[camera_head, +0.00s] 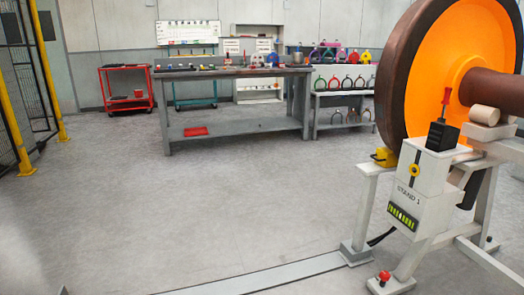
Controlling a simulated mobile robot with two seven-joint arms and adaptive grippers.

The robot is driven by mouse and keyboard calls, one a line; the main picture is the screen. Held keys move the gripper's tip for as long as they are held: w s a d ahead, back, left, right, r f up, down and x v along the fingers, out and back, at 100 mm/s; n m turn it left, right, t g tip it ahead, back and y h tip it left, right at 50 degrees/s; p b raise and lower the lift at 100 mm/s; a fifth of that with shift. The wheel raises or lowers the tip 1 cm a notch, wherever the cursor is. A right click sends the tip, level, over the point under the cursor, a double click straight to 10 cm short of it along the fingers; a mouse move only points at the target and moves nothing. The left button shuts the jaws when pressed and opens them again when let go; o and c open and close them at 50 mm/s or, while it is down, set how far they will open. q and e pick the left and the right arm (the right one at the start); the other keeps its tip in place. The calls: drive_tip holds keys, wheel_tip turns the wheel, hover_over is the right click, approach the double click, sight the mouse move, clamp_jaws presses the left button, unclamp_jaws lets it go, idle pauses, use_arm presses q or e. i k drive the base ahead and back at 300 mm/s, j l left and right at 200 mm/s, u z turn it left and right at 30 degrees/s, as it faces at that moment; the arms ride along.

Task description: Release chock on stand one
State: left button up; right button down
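Stand one, a white metal stand (425,173) marked "STAND 1", is at the right. A large wheel with a dark rim and orange face (452,85) rises behind it, with a brown axle (497,92) running off to the right. A small yellow block (384,156), which looks like the chock, sits on the stand's left ledge close against the wheel's lower rim. I cannot tell if it touches the wheel. A black box with an upright red-topped lever (443,134) is on top of the stand. Neither of my grippers is in view.
A red knob (384,276) is on the stand's foot. A flat metal strip (265,278) lies on the floor left of it. A grey workbench (240,124), shackle rack (343,93) and red cart (127,88) stand behind. Yellow-posted fencing (47,70) is at left. The middle floor is clear.

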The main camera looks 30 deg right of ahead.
sight(385, 157)
drive_tip(key=i+z, duration=0.25)
drive_tip(key=i, duration=0.2)
drive_tip(key=i+j+z, duration=0.25)
drive_tip(key=i, duration=0.2)
drive_tip(key=i+j+z, duration=0.25)
drive_tip(key=i, duration=0.2)
drive_tip(key=i+j+z, duration=0.3)
drive_tip(key=i+j, duration=0.05)
drive_tip(key=i, duration=0.1)
